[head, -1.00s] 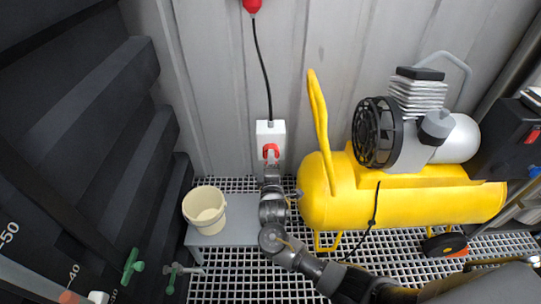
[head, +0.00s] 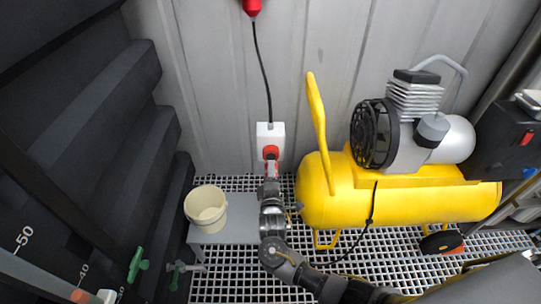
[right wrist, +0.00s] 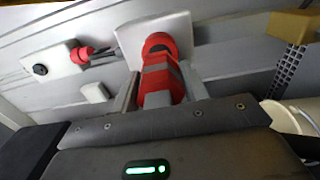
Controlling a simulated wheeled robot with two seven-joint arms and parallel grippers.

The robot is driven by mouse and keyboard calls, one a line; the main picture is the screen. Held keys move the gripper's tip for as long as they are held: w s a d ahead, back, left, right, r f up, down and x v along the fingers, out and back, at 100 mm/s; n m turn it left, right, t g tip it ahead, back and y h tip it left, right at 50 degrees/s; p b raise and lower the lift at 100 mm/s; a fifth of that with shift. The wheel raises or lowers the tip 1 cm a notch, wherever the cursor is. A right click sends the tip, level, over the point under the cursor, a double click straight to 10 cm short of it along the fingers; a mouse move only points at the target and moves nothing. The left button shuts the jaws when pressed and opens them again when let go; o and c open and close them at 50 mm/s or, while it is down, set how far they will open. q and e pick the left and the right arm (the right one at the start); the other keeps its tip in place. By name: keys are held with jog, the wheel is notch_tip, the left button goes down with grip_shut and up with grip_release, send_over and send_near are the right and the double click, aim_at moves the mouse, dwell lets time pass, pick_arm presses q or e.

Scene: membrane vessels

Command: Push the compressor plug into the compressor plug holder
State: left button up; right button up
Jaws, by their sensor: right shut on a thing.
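The plug holder is a red socket (head: 271,152) on the front of a white wall box (head: 270,131). In the right wrist view the socket (right wrist: 158,42) sits on the white box (right wrist: 181,27). My right gripper (head: 270,172) is below and in front of the box, shut on the red compressor plug (right wrist: 158,88). The plug has a grey band and lies between the fingers, its far end lined up with the socket. They overlap in the picture; I cannot tell whether the plug is touching or inside the socket. My left gripper is not in view.
The yellow compressor (head: 400,205) stands right of my right arm, its black cable (head: 370,222) hanging in front. A cream bucket (head: 206,213) stands on a grey platform (head: 235,233) at left.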

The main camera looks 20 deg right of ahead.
jog(key=shift+p+v, duration=0.5)
jog(key=shift+v, duration=0.35)
